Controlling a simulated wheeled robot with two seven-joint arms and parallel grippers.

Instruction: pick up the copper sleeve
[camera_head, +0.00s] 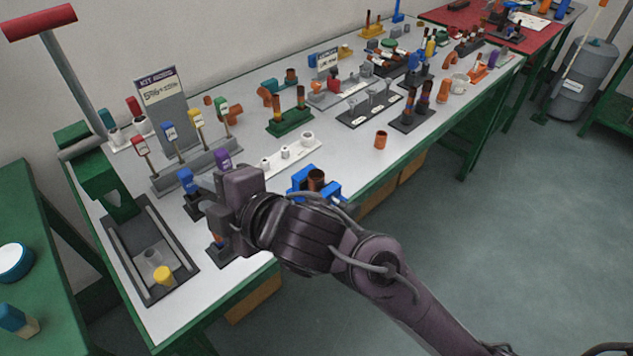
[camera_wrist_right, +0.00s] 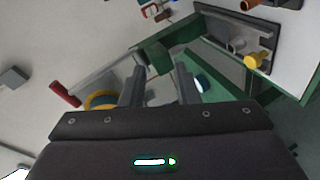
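A short copper-coloured sleeve (camera_head: 381,140) stands upright on the white table top, right of the middle in the head view. Another copper-coloured cylinder (camera_head: 316,180) sits in a blue holder (camera_head: 330,190) nearer the front edge, partly hidden by my right arm. I cannot tell for sure which one is the copper sleeve. My right gripper (camera_head: 218,205) is over the front left part of the table, left of both. In the right wrist view its two fingers (camera_wrist_right: 160,78) are apart with nothing between them. My left gripper is not in view.
A grey tray (camera_head: 125,245) with a yellow piece (camera_head: 163,275) lies left of my gripper. A green press (camera_head: 100,180) with a red handle stands at the left end. A white rack (camera_head: 275,165) and green stand (camera_head: 290,122) are behind. Bare table surrounds the standing sleeve.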

